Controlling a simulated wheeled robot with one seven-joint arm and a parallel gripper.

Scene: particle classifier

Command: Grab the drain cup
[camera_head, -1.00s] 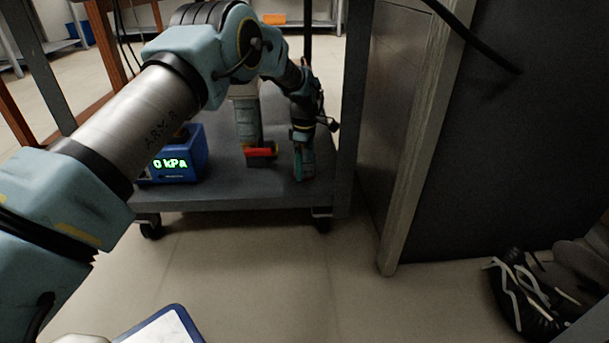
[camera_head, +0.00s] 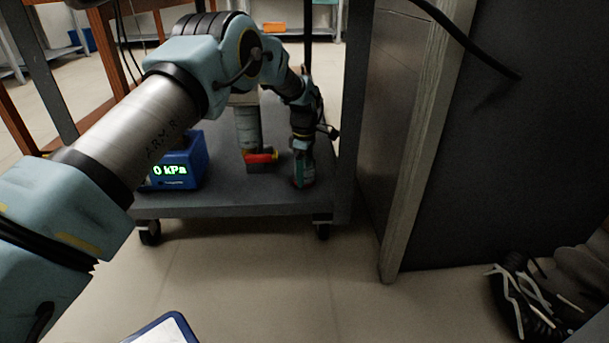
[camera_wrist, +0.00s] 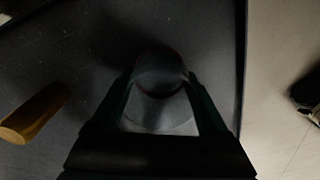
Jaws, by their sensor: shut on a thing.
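In the wrist view a round grey cup (camera_wrist: 160,72), which I take for the drain cup, sits between the two fingers of my gripper (camera_wrist: 160,95). The fingers touch it on both sides, and the gripper is shut on it. The picture is dark, so the inside of the cup is hard to make out. In the head view my gripper (camera_head: 302,178) points down at the right part of the cart's lower shelf (camera_head: 235,203). The cup is mostly hidden there by the gripper.
Left of the gripper stands a grey cylinder (camera_head: 248,128) with a red and yellow part (camera_head: 260,157) at its base. A blue gauge box (camera_head: 180,165) reads 0 kPa. A cabinet side (camera_head: 385,120) rises on the right.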

